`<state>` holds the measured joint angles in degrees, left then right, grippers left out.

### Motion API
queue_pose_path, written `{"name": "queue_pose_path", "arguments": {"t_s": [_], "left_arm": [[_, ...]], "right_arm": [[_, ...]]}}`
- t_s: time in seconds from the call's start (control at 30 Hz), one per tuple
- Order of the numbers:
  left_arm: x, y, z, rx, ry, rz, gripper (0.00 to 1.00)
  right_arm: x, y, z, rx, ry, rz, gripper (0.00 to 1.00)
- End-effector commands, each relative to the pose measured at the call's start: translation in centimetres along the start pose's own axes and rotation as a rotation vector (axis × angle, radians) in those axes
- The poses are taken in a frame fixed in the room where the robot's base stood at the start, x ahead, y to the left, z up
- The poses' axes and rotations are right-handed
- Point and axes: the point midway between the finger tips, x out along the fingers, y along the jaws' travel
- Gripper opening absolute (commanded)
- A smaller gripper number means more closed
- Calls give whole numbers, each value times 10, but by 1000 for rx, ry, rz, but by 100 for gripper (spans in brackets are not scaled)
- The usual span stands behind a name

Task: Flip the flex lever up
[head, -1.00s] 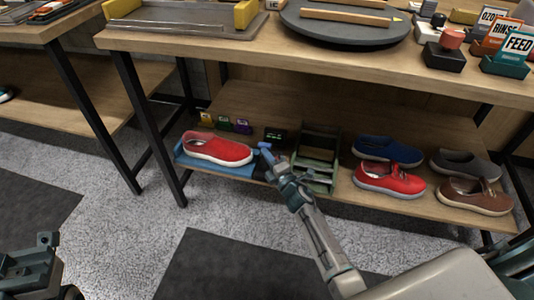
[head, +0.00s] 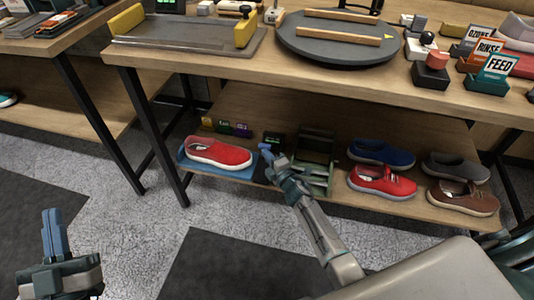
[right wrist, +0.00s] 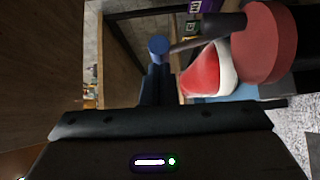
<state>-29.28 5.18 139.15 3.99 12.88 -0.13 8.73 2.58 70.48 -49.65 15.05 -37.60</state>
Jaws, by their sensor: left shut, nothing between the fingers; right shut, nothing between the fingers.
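The right gripper (head: 266,150) is shut and empty on the lower shelf, just right of the red sneaker (head: 218,153) on its blue base (head: 188,166). In the head view the lever is hidden or too small to tell. My left gripper (head: 53,215) is shut and empty, away at lower left.
In the right wrist view a large red disc (right wrist: 264,42) on a dark stem stands right of the knob. A green tray (head: 316,170) and several shoes (head: 381,153) lie to the right on the shelf (head: 250,100). The tabletop (head: 230,70) is overhead.

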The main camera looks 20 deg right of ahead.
Motion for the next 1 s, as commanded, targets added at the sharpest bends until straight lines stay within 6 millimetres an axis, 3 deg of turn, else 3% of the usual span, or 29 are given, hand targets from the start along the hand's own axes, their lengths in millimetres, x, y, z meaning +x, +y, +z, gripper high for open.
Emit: {"name": "queue_pose_path", "arguments": {"t_s": [0.27,0.5,0.7,1.0], "left_arm": [[-46,4,77,-71,-520,-17,0],[-114,15,121,-131,-930,-14,0],[-180,28,137,-181,-1245,-2,0],[-181,22,130,-126,-1365,15,0]], "right_arm": [[4,7,4,30,0,-32,0],[8,9,8,58,0,-59,0],[10,10,11,81,0,-83,0],[15,13,15,116,0,-118,0]]}}
